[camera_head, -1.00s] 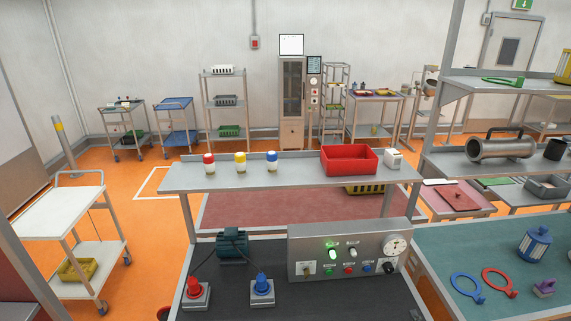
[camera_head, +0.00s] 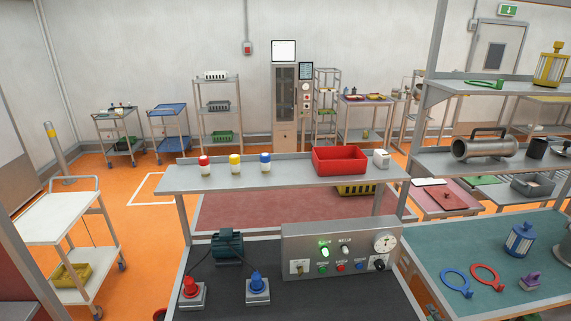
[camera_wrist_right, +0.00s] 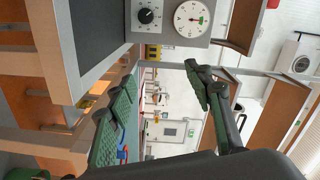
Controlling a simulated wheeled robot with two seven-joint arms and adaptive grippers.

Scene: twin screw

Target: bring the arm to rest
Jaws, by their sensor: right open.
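My right gripper (camera_wrist_right: 160,78) shows in the right wrist view with its two dark green finger pads spread wide apart. Nothing is between the fingers. The bench with its dark top (camera_wrist_right: 97,45) and the grey control panel (camera_wrist_right: 172,20) lie beyond it, apart from the fingers. No gripper shows in the head view, and my left gripper is in neither view. In the head view the control panel (camera_head: 310,238) stands at the back of the dark bench top (camera_head: 318,300), with a lit green lamp (camera_head: 324,249) and a round gauge (camera_head: 385,242).
A red knob unit (camera_head: 190,289), a blue knob unit (camera_head: 257,288) and a motor (camera_head: 227,246) stand on the bench. The shelf above holds a red bin (camera_head: 340,160). A green-topped table (camera_head: 450,247) at right holds rings and a blue lantern (camera_head: 520,240).

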